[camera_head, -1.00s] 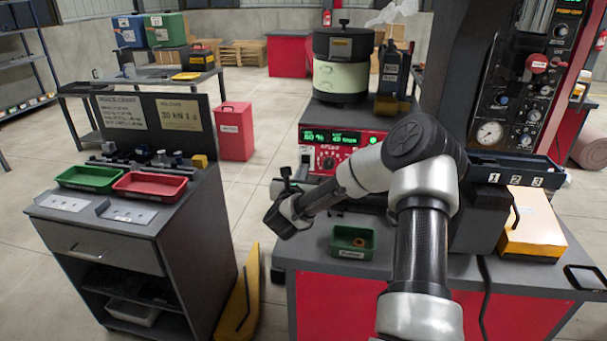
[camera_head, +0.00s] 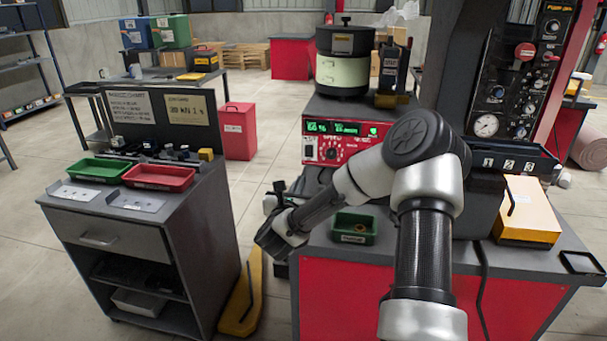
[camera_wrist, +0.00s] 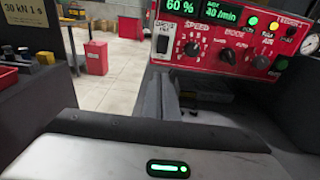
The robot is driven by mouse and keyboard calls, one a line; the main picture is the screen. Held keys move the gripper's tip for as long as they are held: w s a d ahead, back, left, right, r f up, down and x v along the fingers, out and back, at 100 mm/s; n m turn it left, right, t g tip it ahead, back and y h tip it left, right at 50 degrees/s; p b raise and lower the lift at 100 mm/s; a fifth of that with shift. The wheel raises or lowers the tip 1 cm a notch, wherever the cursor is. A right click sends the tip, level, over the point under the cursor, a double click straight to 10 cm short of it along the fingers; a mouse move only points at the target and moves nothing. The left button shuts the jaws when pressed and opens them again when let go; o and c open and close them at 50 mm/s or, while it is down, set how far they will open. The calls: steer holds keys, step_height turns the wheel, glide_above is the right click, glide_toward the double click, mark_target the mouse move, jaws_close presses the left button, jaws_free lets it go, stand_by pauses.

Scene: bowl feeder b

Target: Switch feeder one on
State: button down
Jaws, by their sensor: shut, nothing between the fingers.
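A small green lamp (camera_wrist: 252,20) is lit there. I cannot read the switch's label or tell its position. My gripper (camera_head: 279,187) is shut and empty, left of and below the panel, apart from it.
A green tray (camera_head: 354,228) with small orange parts sits on the red bench, close right of my wrist. A cart with green and red trays (camera_head: 158,177) stands left. A yellow box (camera_head: 528,211) is at the right.

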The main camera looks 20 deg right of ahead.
steer(key=shift+f+v, duration=0.25)
steer(key=shift+v, duration=1.1)
